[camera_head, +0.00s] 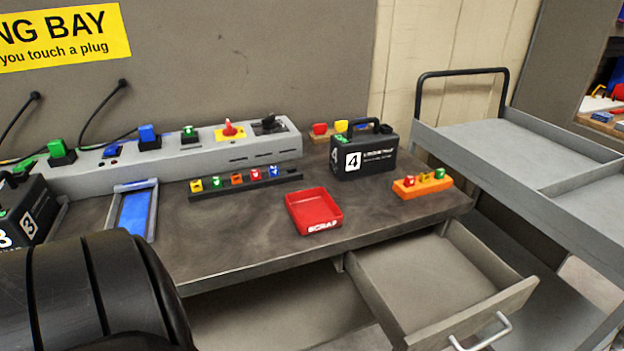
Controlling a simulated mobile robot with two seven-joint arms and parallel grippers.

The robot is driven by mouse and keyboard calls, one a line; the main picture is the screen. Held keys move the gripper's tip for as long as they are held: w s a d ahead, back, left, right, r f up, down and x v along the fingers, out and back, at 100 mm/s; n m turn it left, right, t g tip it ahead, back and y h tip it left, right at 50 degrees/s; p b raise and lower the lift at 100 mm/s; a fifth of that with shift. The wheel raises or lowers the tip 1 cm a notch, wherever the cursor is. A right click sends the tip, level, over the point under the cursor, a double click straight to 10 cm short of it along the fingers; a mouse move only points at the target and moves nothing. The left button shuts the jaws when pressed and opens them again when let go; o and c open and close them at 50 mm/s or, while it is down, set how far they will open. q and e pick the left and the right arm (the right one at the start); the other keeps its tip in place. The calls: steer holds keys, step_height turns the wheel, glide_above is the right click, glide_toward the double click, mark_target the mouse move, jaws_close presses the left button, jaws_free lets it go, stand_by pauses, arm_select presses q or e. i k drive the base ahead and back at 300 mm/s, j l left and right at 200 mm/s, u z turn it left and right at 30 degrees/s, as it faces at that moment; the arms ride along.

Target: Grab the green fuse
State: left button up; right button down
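A black rack (246,184) on the workbench holds a row of small coloured fuses. An orange block (422,188) at the bench's right end holds a red, a yellow and a green fuse (439,173). The green one is at the right. Neither of my grippers shows in the head view.
A red scrap tray (314,212) sits near the front edge. A black box marked 4 (363,156) stands behind the orange block. A grey socket strip (200,160) runs along the back. An open drawer (437,283) juts out below. A grey cart (505,150) stands right.

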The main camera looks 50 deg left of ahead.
mark_target(188, 131)
steer(key=u, duration=2.35)
steer(key=i+j, duration=0.25)
steer(key=j, duration=0.2)
steer(key=i+j+z, duration=0.1)
steer(key=z, duration=0.4)
steer(key=j+z, duration=0.3)
steer(key=z, duration=0.2)
